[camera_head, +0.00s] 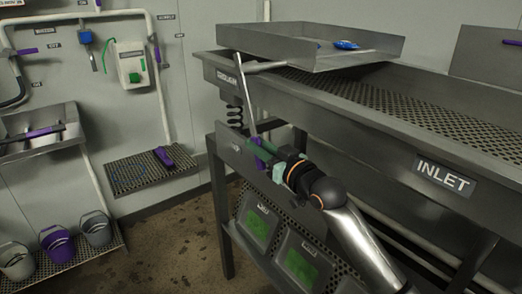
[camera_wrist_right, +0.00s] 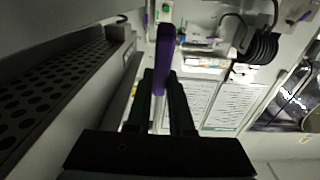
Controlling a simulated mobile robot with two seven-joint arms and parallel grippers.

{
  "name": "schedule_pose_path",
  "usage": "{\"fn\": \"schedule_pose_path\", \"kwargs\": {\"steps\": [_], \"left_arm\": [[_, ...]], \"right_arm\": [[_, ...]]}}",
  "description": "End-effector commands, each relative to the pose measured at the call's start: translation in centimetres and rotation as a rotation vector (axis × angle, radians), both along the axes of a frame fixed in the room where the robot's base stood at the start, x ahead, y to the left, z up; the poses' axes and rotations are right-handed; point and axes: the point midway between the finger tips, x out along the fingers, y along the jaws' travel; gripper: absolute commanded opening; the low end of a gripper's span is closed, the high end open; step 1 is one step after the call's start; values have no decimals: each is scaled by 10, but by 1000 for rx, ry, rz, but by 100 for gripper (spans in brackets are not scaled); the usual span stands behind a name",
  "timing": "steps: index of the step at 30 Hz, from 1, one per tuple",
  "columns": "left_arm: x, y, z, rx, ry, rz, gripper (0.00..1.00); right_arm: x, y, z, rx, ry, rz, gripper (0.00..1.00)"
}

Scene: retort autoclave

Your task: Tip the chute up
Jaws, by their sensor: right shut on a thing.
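The chute (camera_head: 290,40) appears to be the shallow grey metal tray at the far end of the long table. A small blue item (camera_head: 346,45) lies in it. A pale metal lever rod (camera_head: 243,90) runs from beside the chute down to my right gripper (camera_head: 272,158). A purple handle (camera_head: 260,160) shows at the gripper in the head view. In the right wrist view this purple handle (camera_wrist_right: 165,48) stands between the two fingers of my right gripper (camera_wrist_right: 161,82), which is shut on it. My left gripper is not in view.
The perforated table marked INLET (camera_head: 445,173) fills the right side. Green-screened panels (camera_head: 298,268) sit below its edge, near my right arm. A wall sink (camera_head: 40,130) and several buckets (camera_head: 57,243) stand at left. The floor (camera_head: 170,235) between is clear.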

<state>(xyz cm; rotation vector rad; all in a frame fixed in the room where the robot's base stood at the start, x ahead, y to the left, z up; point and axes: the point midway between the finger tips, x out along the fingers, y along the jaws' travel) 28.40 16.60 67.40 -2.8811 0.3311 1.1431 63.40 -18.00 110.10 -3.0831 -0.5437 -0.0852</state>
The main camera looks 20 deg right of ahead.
Motion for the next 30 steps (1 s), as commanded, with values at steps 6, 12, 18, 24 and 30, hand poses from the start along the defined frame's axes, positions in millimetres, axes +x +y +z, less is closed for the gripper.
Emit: {"fn": "schedule_pose_path", "kwargs": {"steps": [6,12,18,24,30], "left_arm": [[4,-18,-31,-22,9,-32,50],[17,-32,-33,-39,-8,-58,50],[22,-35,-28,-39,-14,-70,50],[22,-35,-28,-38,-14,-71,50],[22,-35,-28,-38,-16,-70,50]], "right_arm": [[21,7,-14,45,-117,0,0],[33,12,-13,70,-193,-1,0],[36,13,-10,78,-214,-1,0],[36,13,-9,78,-214,-1,0],[36,13,-9,78,-214,-1,38]]}}
